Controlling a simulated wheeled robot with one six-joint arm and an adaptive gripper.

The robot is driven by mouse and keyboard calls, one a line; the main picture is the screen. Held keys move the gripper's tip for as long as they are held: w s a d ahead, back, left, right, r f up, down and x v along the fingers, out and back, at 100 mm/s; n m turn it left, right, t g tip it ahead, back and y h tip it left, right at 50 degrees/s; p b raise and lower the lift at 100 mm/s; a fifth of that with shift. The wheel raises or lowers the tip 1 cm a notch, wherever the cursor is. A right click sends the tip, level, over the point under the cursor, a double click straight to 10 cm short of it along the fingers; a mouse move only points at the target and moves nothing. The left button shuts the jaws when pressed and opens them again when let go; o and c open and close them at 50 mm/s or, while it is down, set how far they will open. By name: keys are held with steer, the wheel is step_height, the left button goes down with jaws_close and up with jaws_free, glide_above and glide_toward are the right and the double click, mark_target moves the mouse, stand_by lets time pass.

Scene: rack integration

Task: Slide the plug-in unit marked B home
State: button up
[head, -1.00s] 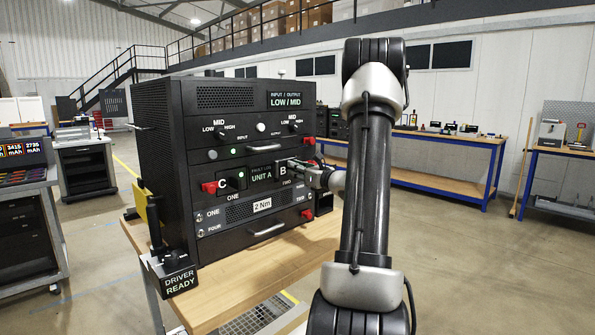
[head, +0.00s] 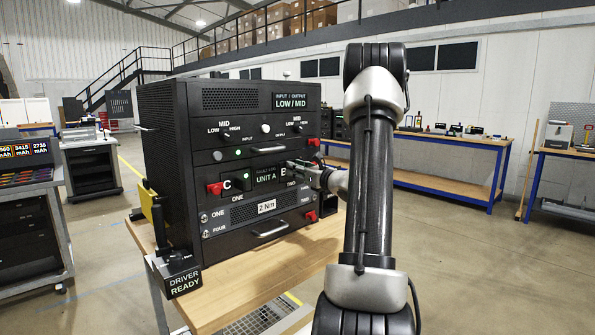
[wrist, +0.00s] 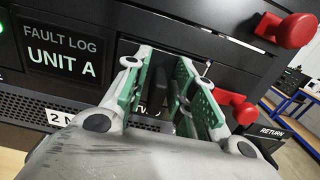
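The plug-in unit marked B (head: 283,173) is at the right of the middle row of the black rack (head: 165,125), beside the UNIT A display (head: 266,178). My gripper (head: 318,172) is at the front of unit B, coming from the right, and partly covers it. In the wrist view, my gripper's two green-padded fingers (wrist: 168,95) stand apart in front of a dark opening below the upper panel. A dark part (wrist: 184,98) shows between them; contact with the pads is not clear. The B mark is hidden in that view.
Red knobs (wrist: 294,30) and (wrist: 238,107) stick out right of the fingers. Unit C (head: 227,185) is at the left of the same row. The driver stand (head: 182,270) is on the wooden bench's (head: 245,290) left corner. Bare bench top lies in front of the rack.

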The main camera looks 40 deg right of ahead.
steer(key=shift+f, duration=0.1)
steer(key=s, duration=0.8)
steer(key=s+d, duration=0.1)
steer(key=s, duration=0.3)
steer(key=shift+f, duration=0.2)
